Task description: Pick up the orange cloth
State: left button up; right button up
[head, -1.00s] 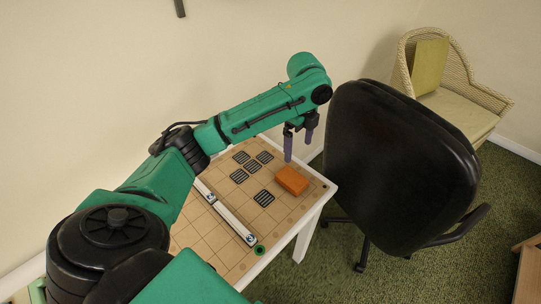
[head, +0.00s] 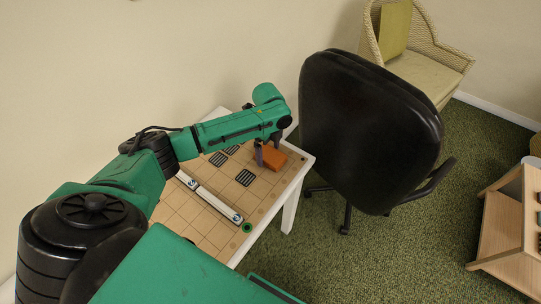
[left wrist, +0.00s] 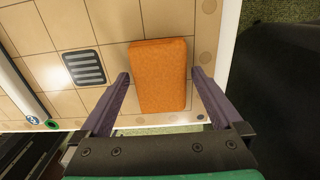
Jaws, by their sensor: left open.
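The orange cloth (head: 273,157), a folded block shape, lies on the tiled table top (head: 208,219) near its right edge. In the left wrist view the cloth (left wrist: 160,72) sits between the two open fingers of my left gripper (left wrist: 162,88), with a gap on either side. In the head view my left gripper (head: 267,150) points down at the cloth and partly hides it. The fingers appear not to touch it. My right gripper is not in view.
Several black striped squares (head: 245,177) and a white bar (head: 209,196) lie on the table. A black office chair (head: 370,130) stands close to the table's right side. A wicker armchair (head: 425,75) and a wooden shelf (head: 505,235) stand farther right.

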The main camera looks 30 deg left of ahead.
pick_arm(q)
jog(key=c, duration=1.2)
jog(key=shift+o, duration=0.2)
jog(key=shift+r, duration=0.2)
